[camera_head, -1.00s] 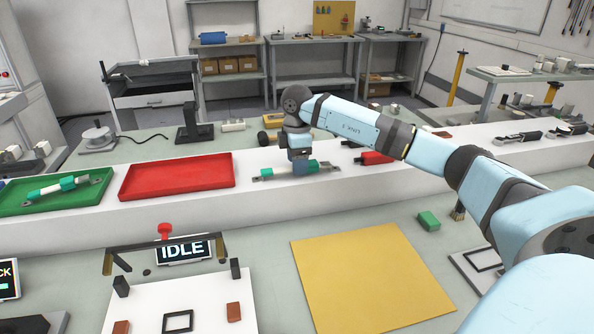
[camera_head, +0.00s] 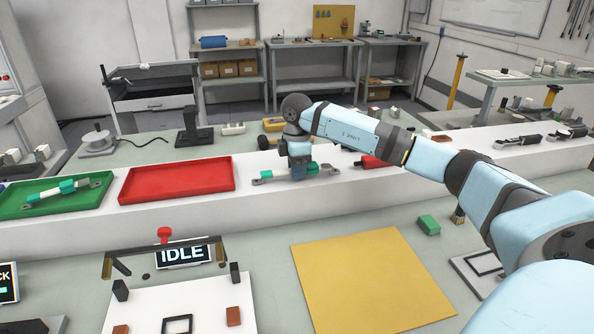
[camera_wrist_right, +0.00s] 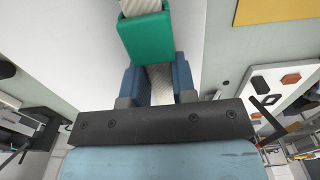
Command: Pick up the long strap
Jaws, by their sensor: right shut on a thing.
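A long strap (camera_head: 327,169) with green sections, a pale middle and grey metal ends lies along the white raised ledge. My right gripper (camera_head: 298,173) points down over its middle and hides part of it. In the right wrist view, the right gripper's blue fingers (camera_wrist_right: 160,86) stand on both sides of the strap's pale woven part, shut on it. A green section (camera_wrist_right: 146,38) of the strap shows just beyond them. The strap appears to be at the ledge surface; I cannot tell any gap below it. My left gripper is not in view.
A red tray (camera_head: 178,178) is left of the strap, and a green tray (camera_head: 48,205) holding a similar green-ended piece (camera_head: 62,187) is farther left. A red object (camera_head: 368,162) lies close on the right. A yellow mat (camera_head: 365,280) and a fixture with an "IDLE" display (camera_head: 183,254) are in front.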

